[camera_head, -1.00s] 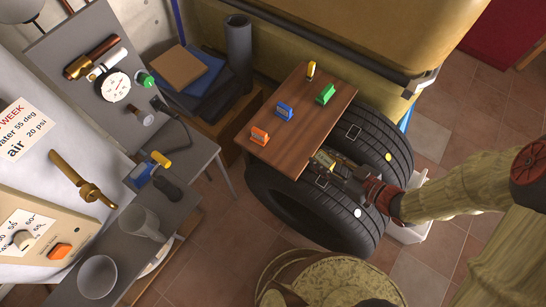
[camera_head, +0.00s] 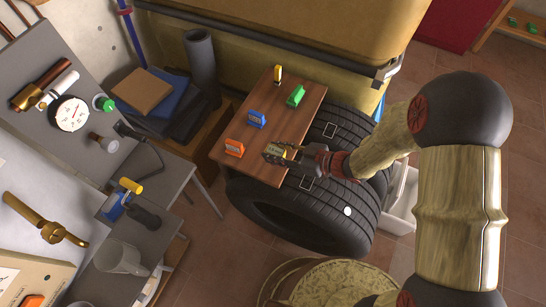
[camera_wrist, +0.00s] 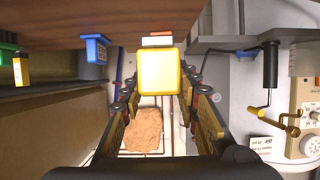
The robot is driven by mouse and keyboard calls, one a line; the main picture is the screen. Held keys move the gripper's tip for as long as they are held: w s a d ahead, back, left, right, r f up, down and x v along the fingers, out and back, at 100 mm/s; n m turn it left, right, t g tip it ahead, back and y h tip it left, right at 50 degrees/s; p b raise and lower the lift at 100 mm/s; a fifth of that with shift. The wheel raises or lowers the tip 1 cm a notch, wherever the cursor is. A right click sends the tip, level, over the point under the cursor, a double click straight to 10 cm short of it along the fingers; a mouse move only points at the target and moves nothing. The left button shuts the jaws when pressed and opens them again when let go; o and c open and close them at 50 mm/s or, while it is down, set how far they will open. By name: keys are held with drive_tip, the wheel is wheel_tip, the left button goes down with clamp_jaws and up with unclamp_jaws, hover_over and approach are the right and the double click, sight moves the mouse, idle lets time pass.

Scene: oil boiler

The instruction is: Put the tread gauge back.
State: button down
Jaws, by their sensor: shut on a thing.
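My gripper (camera_head: 285,154) is over the right edge of the wooden board (camera_head: 262,180). It is shut on a yellow block (camera_wrist: 158,72), apparently the tread gauge, which shows between the fingers in the wrist view. In the head view the fingers mostly hide it. Small pieces stand on the board: orange (camera_head: 234,148), blue (camera_head: 256,119), green (camera_head: 296,95) and yellow (camera_head: 277,75). In the wrist view the orange piece (camera_wrist: 157,40) lies just beyond the held block. The blue piece (camera_wrist: 97,48) is to its left.
A tyre (camera_head: 300,215) lies below the board, with white outlines and a white spot on it. A second tyre (camera_head: 345,125) is behind. The grey bench (camera_head: 135,235) at left holds a mug and tools. Tiled floor is open in front.

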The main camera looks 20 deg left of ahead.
drive_tip(key=shift+w+a+f+b, duration=0.25)
drive_tip(key=shift+w+a+f, duration=0.1)
drive_tip(key=shift+f, duration=0.25)
drive_tip(key=shift+w+a+f+b, duration=0.2)
drive_tip(key=shift+w+a+f, duration=0.1)
drive_tip(key=shift+f, duration=0.25)
wheel_tip(320, 180, down, 3)
drive_tip(key=shift+w+f+b, duration=0.1)
drive_tip(key=shift+b, duration=0.85)
drive_tip(key=c, duration=1.3)
unclamp_jaws()
drive_tip(key=shift+c, duration=0.2)
drive_tip(key=shift+d+r, duration=0.2)
drive_tip(key=p+v, duration=0.4)
drive_tip(key=v, duration=0.7)
drive_tip(key=shift+d, duration=0.35)
